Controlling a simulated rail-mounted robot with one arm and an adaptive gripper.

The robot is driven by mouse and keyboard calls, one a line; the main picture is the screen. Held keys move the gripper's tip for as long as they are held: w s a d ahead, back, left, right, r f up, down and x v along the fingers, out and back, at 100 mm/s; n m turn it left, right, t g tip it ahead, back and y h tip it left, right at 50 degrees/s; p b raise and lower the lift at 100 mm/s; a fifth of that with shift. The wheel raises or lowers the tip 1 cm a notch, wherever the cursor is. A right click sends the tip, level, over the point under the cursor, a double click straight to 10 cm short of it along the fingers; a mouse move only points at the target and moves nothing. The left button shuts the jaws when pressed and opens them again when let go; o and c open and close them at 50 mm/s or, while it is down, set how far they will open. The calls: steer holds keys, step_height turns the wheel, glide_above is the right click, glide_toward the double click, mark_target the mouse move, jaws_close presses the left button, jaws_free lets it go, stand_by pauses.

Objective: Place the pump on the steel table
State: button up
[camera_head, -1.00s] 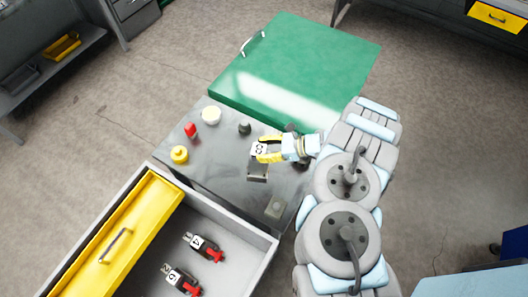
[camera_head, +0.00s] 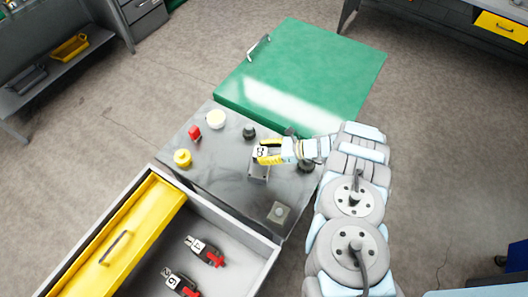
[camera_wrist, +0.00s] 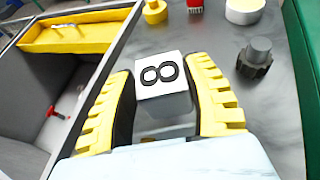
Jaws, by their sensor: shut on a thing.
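My gripper (camera_head: 264,152) is over the dark grey steel table (camera_head: 215,178), its yellow fingers closed on the pump, a grey block with a white label reading 8 (camera_head: 258,172). In the wrist view the pump (camera_wrist: 162,78) sits between the two fingers (camera_wrist: 163,100), label facing the camera.
On the table stand a yellow knob-like thing (camera_head: 182,158), a red one (camera_head: 195,132), a white cylinder (camera_head: 215,119), a dark knob (camera_head: 249,131) and a small grey block (camera_head: 279,213). A green cabinet (camera_head: 310,70) adjoins behind; an open drawer (camera_head: 232,226) holds numbered red-handled tools (camera_head: 205,251).

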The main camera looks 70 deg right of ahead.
steer(key=shift+w+d+f, duration=0.1)
steer(key=shift+w, duration=0.05)
step_height(320, 180, down, 2)
steer(key=shift+f, duration=0.45)
steer(key=shift+f, duration=0.1)
steer(key=o, duration=1.2)
steer(key=b+v, duration=0.2)
steer(key=v, duration=1)
